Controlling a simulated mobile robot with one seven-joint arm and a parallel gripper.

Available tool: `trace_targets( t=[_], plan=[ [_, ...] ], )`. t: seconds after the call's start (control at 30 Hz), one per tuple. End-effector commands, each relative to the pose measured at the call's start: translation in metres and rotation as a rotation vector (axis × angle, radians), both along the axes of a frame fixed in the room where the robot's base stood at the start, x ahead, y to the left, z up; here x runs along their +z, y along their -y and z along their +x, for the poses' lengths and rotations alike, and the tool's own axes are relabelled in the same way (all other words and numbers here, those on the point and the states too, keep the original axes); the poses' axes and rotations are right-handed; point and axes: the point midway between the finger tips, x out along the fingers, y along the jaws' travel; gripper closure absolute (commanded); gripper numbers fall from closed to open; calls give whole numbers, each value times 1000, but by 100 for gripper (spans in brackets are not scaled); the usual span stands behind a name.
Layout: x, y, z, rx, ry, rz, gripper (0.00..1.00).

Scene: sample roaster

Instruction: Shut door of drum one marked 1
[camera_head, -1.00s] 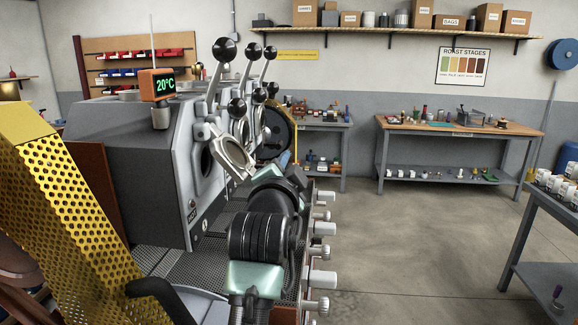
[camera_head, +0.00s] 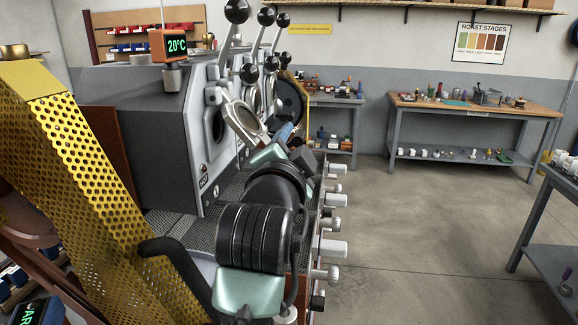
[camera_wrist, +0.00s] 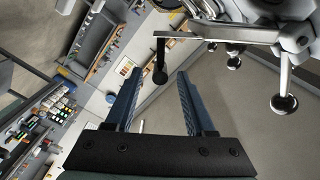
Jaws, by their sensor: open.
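The nearest drum on the grey roaster (camera_head: 140,125) has a round pale metal door (camera_head: 244,124). The door stands swung out and tilted, apart from its dark round opening (camera_head: 217,127). I cannot read a number 1 on it. My gripper (camera_head: 286,133) is just right of the door in the head view, partly hidden behind my wrist. In the wrist view my gripper (camera_wrist: 160,95) is open, its two blue fingers apart with nothing held. Ahead of them is a metal bar (camera_wrist: 215,36) with a dark knob hanging down; I cannot tell whether it is part of this door.
Black-knobbed levers (camera_head: 237,12) rise above the drums. A perforated yellow guard (camera_head: 80,170) stands at the near left. A row of pale knobs (camera_head: 334,248) lines the roaster's front edge. The floor (camera_head: 400,240) to the right is clear, up to a wooden-topped bench (camera_head: 475,108).

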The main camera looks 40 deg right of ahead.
Motion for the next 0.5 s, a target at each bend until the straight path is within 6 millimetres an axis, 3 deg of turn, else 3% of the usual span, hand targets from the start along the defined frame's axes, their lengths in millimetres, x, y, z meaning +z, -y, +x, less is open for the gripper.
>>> trace_targets(
  t=[0.23, 0.5],
  plan=[
    [-2, -34, -28, 2, 1, -1, 45],
    [-1, -49, -41, 2, -1, 1, 45]
  ],
)
